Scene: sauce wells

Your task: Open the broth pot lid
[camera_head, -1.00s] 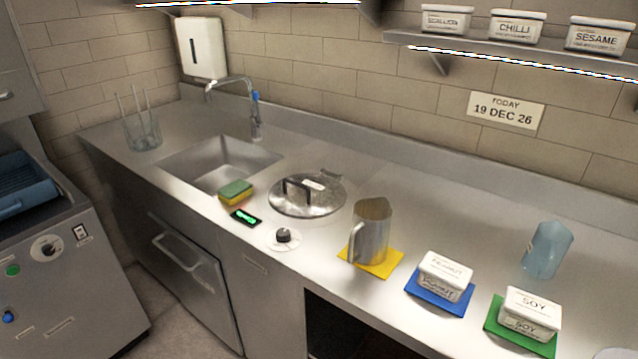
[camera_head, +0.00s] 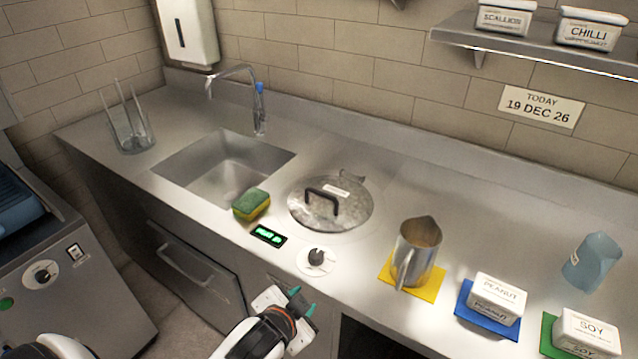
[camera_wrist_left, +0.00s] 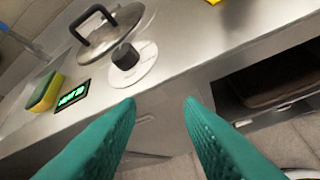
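The broth pot lid (camera_head: 352,212) is a round steel disc with a dark arched handle (camera_head: 322,193) and a small white label. It lies flat, closed over the pot set in the counter; the pot is hidden. In the left wrist view the lid (camera_wrist_left: 108,38) is at the upper left. My left gripper (camera_head: 303,301) is in front of the counter's front edge, nearer than the lid and apart from it. Its two teal fingers (camera_wrist_left: 161,102) are spread with nothing between them. My right gripper is not in view.
A black knob (camera_head: 316,257), a green display (camera_head: 268,235) and a sponge (camera_head: 251,204) lie close in front of the lid. A steel jug (camera_head: 415,252) stands on a yellow mat (camera_head: 428,289) to its right. The sink (camera_head: 225,172) is to the left. The counter behind the lid is clear.

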